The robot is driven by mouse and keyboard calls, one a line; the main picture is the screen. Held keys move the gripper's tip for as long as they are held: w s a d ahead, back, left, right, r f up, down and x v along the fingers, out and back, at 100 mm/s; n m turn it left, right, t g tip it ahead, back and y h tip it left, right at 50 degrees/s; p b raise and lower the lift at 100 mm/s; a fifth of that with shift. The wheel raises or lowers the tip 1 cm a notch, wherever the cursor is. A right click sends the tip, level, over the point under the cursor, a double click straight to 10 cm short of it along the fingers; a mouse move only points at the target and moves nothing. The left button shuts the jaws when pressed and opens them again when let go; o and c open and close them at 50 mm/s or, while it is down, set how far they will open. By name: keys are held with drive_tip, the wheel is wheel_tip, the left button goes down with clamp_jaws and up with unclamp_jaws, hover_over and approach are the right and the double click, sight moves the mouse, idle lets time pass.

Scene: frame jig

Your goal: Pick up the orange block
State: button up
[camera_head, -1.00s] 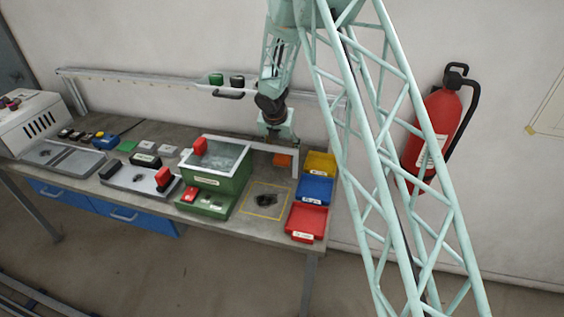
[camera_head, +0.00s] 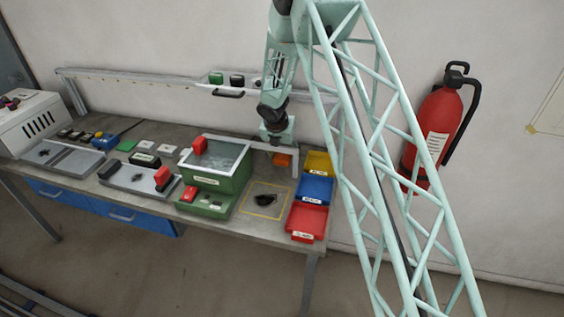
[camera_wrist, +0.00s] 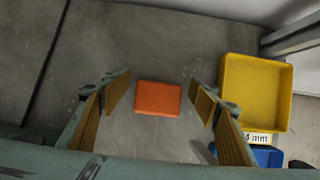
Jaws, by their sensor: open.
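The orange block (camera_wrist: 158,98) lies flat on the grey bench in the wrist view, centred between my open fingers. My gripper (camera_wrist: 160,95) is open and empty, with a finger on either side of the block and clear gaps to both. In the head view the orange block (camera_head: 282,160) shows near the back of the bench, partly hidden by a pale frame bar. My gripper (camera_head: 279,141) is just above and behind it there, its fingertips largely hidden.
A yellow bin (camera_wrist: 256,92) stands right of the block, with a blue bin (camera_wrist: 262,156) nearer. In the head view a red bin (camera_head: 307,221) stands in front of them. A green tank (camera_head: 215,170) with a pale rim is left of the block.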

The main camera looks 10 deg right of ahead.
drive_tip(key=shift+c, duration=0.2)
idle(0.4)
drive_tip(key=c, duration=1)
drive_tip(key=shift+r, duration=0.15)
